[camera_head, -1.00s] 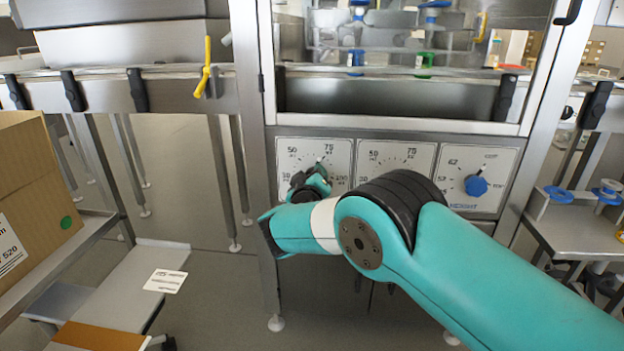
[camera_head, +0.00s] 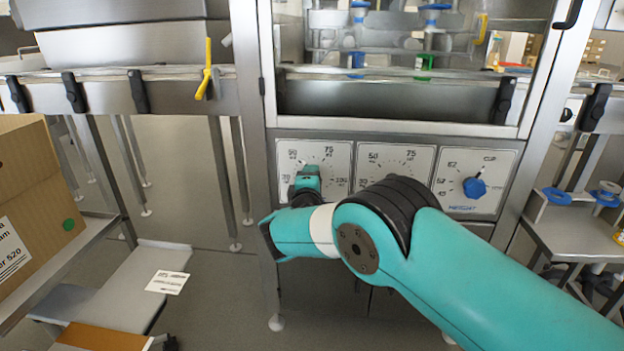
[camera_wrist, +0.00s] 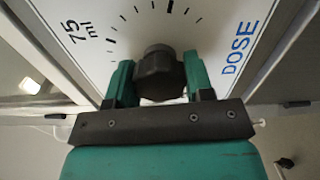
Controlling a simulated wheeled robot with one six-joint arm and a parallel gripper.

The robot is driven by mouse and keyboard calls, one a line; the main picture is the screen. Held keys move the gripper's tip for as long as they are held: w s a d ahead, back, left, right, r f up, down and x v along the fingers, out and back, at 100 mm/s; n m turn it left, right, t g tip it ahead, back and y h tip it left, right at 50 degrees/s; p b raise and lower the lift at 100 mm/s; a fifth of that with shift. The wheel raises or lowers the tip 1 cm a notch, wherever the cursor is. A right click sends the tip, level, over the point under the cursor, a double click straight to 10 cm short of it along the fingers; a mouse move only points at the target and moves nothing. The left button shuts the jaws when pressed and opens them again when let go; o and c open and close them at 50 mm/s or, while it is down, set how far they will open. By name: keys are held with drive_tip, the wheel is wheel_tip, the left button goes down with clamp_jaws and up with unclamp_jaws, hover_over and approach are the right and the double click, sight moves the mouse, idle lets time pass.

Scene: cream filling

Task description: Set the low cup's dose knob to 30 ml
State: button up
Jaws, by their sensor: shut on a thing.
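The dose panel (camera_head: 338,152) is the leftmost of three white dial panels in the head view, with 50, 75 and 100 readable on its scale. My gripper (camera_wrist: 158,76) has its two teal fingers on either side of a dark grey dose knob (camera_wrist: 158,70) and is shut on it. The wrist view shows "75 ml" and "DOSE" beside the knob. In the head view my gripper (camera_head: 305,180) is in front of this panel and covers the knob and part of the scale. I cannot read which value the knob points to.
A second dose panel (camera_head: 410,157) is directly right, partly behind my arm. A third panel with a blue cup-height knob (camera_head: 474,187) is further right. A steel machine post (camera_head: 258,170) is just left of the dials. A cardboard box (camera_head: 35,200) stands at the far left.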

drive_tip(key=n+p, duration=0.1)
drive_tip(key=n, duration=0.6)
drive_tip(key=shift+a, duration=0.1)
drive_tip(key=n, duration=0.6)
drive_tip(key=shift+n+p, duration=0.4)
drive_tip(key=shift+f, duration=0.1)
drive_tip(key=o, duration=0.9)
drive_tip(key=shift+s, duration=0.1)
drive_tip(key=s, duration=0.5)
drive_tip(key=s+p, duration=0.1)
drive_tip(key=s, duration=0.5)
drive_tip(key=s+p, duration=0.1)
drive_tip(key=s, duration=0.5)
drive_tip(key=shift+s+a, duration=0.15)
drive_tip(key=shift+a, duration=0.1)
